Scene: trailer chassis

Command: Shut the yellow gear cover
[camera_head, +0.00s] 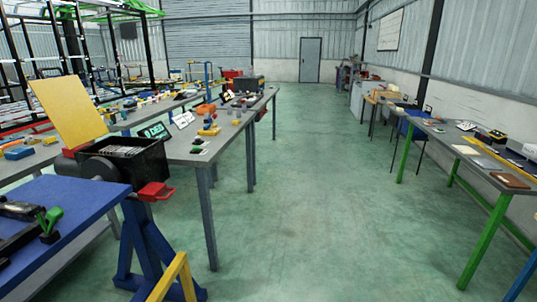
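The yellow gear cover (68,108) is a flat yellow panel at the left of the head view. It stands raised, tilted slightly back to the left. It is at the left side of a black gear box (148,166), whose top is open and shows dark ridged parts inside. A dark round part (100,168) sits at the front of the box. The cover's hinge is not clear to see. Neither of my grippers shows in this view.
A blue surface (85,202) with black and green parts lies at the lower left, with a red block (155,191) near its corner. A grey table (215,148) with several small items stands behind the box. The green floor (320,200) is clear. Another workbench (490,165) stands at right.

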